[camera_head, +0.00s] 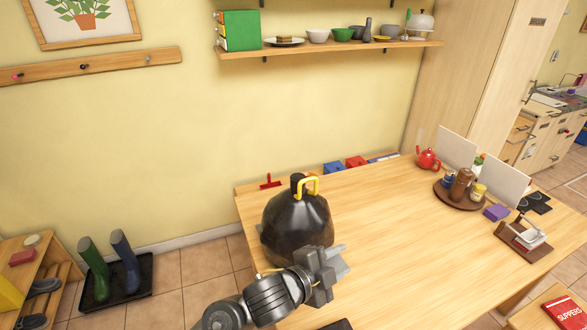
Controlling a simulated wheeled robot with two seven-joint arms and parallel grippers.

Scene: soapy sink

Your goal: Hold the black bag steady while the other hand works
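The black bag (297,222) stands upright and bulging on the left end of the wooden table (400,235). Its gathered neck is at the top, with a yellow loop (309,183) beside it. My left gripper (340,262) is at the bag's lower right front, on the near side. It overlaps the bag's lower edge in the picture, and I cannot tell whether it touches it. The gap between its fingers is not clear. My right gripper is not in view.
A red item (270,182) lies behind the bag. Blue and red boxes (356,162) sit along the wall. A round tray (462,198) with bottles and a red teapot (428,158) stand at the right. The table's middle is clear.

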